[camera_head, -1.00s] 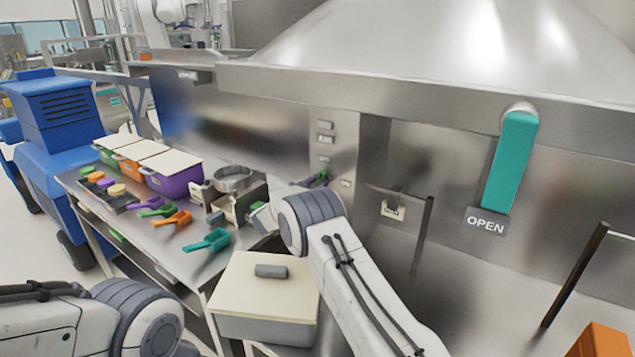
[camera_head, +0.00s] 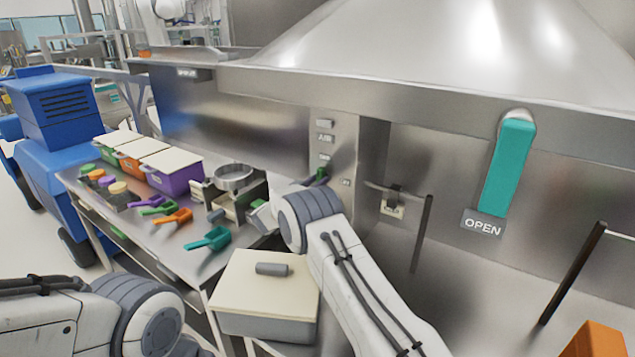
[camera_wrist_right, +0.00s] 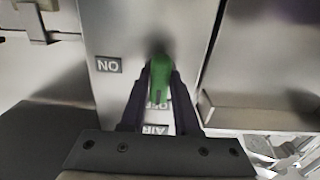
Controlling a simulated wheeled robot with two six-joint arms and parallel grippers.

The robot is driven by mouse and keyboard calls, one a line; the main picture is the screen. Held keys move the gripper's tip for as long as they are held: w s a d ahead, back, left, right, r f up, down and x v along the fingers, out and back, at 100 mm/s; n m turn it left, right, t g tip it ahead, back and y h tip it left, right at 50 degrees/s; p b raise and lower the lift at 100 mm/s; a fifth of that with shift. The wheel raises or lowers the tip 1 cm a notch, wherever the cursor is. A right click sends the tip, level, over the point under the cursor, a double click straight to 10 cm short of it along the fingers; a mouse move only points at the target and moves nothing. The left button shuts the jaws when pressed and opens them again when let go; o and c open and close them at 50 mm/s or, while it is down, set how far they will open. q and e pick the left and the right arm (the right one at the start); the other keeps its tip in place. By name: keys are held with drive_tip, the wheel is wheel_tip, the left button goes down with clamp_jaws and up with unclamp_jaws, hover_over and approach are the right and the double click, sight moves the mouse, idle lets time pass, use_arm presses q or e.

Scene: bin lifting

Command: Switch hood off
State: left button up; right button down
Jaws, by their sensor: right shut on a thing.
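The green hood switch (camera_wrist_right: 160,80) sits on a steel panel. In the right wrist view, both dark fingers of my right gripper (camera_wrist_right: 158,78) are closed on its sides. An ON label (camera_wrist_right: 108,65) lies to the left of the switch, upside down in this view. Another label (camera_wrist_right: 158,104), apparently OFF, is partly covered by the switch. In the head view only a small green part (camera_head: 321,174) shows at the panel, beyond my right arm, which hides most of the gripper. My left gripper is out of view; only left arm links show at lower left.
The hood's steel edge (camera_head: 400,95) runs above the panel. A teal handle (camera_head: 510,165) with an OPEN sign (camera_head: 482,224) is at right. A lidded grey bin (camera_head: 265,325) stands below my right arm. The bench at left holds coloured bins and scoops (camera_head: 208,238).

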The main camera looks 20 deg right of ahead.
drive_tip(key=shift+a+f, duration=0.1)
drive_tip(key=shift+f, duration=0.05)
drive_tip(key=c, duration=0.6)
unclamp_jaws()
drive_tip(key=shift+c, duration=0.2)
drive_tip(key=shift+s+a, duration=0.1)
drive_tip(key=b+v, duration=0.3)
drive_tip(key=v, duration=0.7)
drive_tip(key=shift+s+a, duration=0.1)
drive_tip(key=shift+s, duration=0.05)
